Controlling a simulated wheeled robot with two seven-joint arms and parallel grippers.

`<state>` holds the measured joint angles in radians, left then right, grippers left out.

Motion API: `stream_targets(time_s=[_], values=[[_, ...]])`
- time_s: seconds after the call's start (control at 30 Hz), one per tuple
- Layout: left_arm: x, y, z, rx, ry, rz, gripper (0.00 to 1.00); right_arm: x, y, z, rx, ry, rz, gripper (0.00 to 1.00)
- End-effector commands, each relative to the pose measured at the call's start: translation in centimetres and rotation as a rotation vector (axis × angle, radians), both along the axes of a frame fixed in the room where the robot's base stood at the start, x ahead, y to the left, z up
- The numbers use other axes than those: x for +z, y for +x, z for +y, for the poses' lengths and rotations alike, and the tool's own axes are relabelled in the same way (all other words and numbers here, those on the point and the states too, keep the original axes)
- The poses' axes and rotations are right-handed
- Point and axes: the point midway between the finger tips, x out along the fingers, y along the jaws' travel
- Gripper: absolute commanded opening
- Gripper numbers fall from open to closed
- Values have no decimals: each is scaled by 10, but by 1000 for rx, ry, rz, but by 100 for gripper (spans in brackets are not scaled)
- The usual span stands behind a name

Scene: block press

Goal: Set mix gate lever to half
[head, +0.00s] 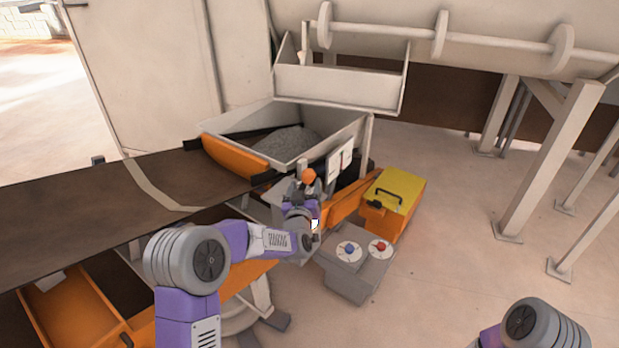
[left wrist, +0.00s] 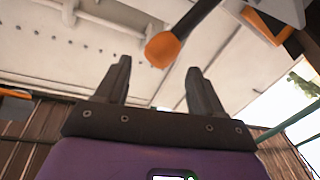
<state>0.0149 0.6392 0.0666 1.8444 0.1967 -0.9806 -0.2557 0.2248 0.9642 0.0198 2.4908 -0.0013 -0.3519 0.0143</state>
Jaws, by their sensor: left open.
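The mix gate lever has an orange knob (head: 309,176) and stands at the front of the grey hopper (head: 335,135). In the left wrist view the orange knob (left wrist: 163,49) on its dark rod shows just beyond and between my fingertips. My left gripper (head: 303,188) is close to the knob, partly hidden by my own wrist in the head view. In the left wrist view the left gripper (left wrist: 157,78) is open with nothing between its fingers. My right arm shows only in part at the lower right; its gripper is out of view.
A grey control box (head: 348,283) with a blue and a red knob stands below right of the lever. A yellow-topped orange box (head: 397,190) is behind it. A dark conveyor belt (head: 100,200) runs to the left. Open floor (head: 450,250) lies to the right.

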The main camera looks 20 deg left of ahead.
Motion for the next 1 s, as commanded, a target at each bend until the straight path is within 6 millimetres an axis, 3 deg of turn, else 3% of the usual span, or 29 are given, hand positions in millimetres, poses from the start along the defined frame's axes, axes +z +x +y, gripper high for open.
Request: stream_targets(time_s=[0.3, 0.5, 0.9, 1.0], values=[[-2, 42, 6, 0, -1, 3, 68, -6, 0, 0, 0, 0, 0, 43], [-2, 59, 8, 0, -3, 5, 68, -9, 0, 0, 0, 0, 0, 43], [-2, 65, 9, -1, -2, 6, 68, -9, 0, 0, 0, 0, 0, 43], [-2, 65, 9, -1, -2, 6, 56, -9, 0, 0, 0, 0, 0, 43]])
